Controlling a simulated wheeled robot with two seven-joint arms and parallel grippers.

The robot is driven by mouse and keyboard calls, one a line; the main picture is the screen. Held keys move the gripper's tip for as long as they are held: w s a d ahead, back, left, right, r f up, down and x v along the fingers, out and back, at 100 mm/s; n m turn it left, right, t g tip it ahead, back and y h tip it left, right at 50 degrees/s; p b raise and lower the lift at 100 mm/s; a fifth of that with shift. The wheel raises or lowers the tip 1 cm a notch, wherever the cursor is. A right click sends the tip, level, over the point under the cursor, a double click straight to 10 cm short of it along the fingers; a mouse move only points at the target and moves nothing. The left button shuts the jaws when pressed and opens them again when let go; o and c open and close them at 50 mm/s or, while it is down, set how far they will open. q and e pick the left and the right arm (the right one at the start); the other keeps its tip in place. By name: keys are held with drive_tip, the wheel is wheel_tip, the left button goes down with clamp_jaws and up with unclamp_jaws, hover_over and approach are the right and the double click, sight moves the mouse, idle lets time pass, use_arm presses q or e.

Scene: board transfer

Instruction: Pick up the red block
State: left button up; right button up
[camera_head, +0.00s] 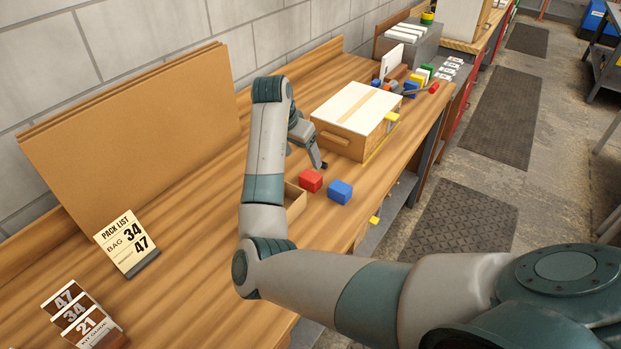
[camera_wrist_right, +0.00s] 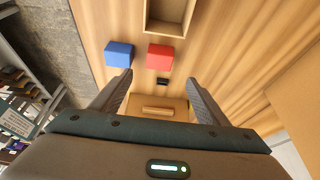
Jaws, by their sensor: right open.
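The red block (camera_head: 311,180) sits on the wooden bench, just right of a small open wooden box (camera_head: 297,204). A blue block (camera_head: 340,192) stands close beside it. My right gripper (camera_head: 315,158) hangs beyond the red block and apart from it; my forearm partly hides the box. In the right wrist view the fingers (camera_wrist_right: 158,88) are spread with nothing between them. The red block (camera_wrist_right: 160,57) lies ahead of the fingertips, with the blue block (camera_wrist_right: 118,54) to its left. My left gripper is not in view.
A wooden case with a white top (camera_head: 357,110) stands behind the gripper. A pack list card (camera_head: 127,243) and numbered cards (camera_head: 79,315) stand at the left. Brown boards (camera_head: 140,135) lean on the wall. A small black item (camera_wrist_right: 162,81) lies near the red block.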

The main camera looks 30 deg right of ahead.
drive_tip(key=p, duration=0.2)
hover_over(310, 176)
drive_tip(key=a, duration=0.2)
drive_tip(key=f, duration=0.6)
drive_tip(key=shift+s+d, duration=0.2)
drive_tip(key=shift+s, duration=0.05)
drive_tip(key=shift+d+f, duration=0.1)
drive_tip(key=shift+f, duration=0.35)
drive_tip(key=shift+d+f+p, duration=0.2)
drive_tip(key=shift+f+p, duration=0.25)
drive_tip(key=shift+p, duration=0.2)
drive_tip(key=p+x, duration=0.1)
drive_tip(key=x, duration=0.2)
drive_tip(key=shift+p, duration=0.3)
drive_tip(key=shift+w+d+f, duration=0.1)
drive_tip(key=shift+d+f, duration=0.05)
drive_tip(key=shift+f, duration=0.45)
